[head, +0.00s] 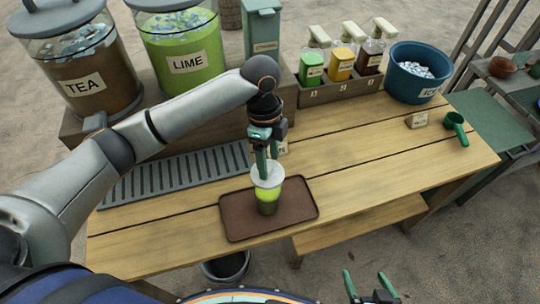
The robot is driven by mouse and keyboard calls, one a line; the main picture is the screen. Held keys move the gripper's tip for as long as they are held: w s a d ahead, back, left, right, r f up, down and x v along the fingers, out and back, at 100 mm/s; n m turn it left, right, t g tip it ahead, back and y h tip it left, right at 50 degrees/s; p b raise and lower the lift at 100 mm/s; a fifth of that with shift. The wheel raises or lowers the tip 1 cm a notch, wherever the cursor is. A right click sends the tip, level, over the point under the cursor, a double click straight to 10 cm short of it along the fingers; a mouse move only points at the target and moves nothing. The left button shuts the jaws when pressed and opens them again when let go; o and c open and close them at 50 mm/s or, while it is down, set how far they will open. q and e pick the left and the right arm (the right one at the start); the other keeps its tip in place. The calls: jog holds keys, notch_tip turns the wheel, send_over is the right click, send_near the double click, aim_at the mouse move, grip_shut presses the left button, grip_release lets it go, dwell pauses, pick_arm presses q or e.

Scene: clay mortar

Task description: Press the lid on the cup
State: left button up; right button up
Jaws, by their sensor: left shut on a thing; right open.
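A clear cup (267,201) with green drink stands upright on the brown tray (237,216). A pale round lid (268,172) is at the top of the cup; whether it is fully seated I cannot tell. My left gripper (266,168) points down over the cup, its green fingers shut on the lid. My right gripper (365,284) is open and empty at the bottom edge of the view, in front of the table and well away from the cup.
A grey slotted drip tray (180,177) lies left of the brown tray. Tea (90,80) and lime (185,75) dispensers, bottles in a wooden rack (345,88) and a blue ice bucket (408,85) stand behind. A green scoop (456,125) lies at right.

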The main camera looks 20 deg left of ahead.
pick_arm(q)
jog(key=shift+w+f, duration=0.1)
jog(key=shift+f+b, duration=0.9)
jog(key=shift+b, duration=0.15)
jog(key=shift+f+b, duration=0.95)
jog(key=shift+b, duration=0.3)
jog(key=shift+f+b, duration=0.3)
jog(key=shift+b, duration=0.05)
grip_shut()
jog(key=shift+f, duration=0.9)
jog(key=shift+s+f, duration=0.1)
jog(key=shift+s, duration=0.1)
jog(key=shift+s+a+r+p, duration=0.1)
jog(key=shift+s+r+p, duration=0.4)
jog(key=shift+p, duration=1.25)
jog(key=shift+f+p, duration=0.2)
jog(key=shift+p, duration=0.3)
jog(key=shift+p, duration=0.45)
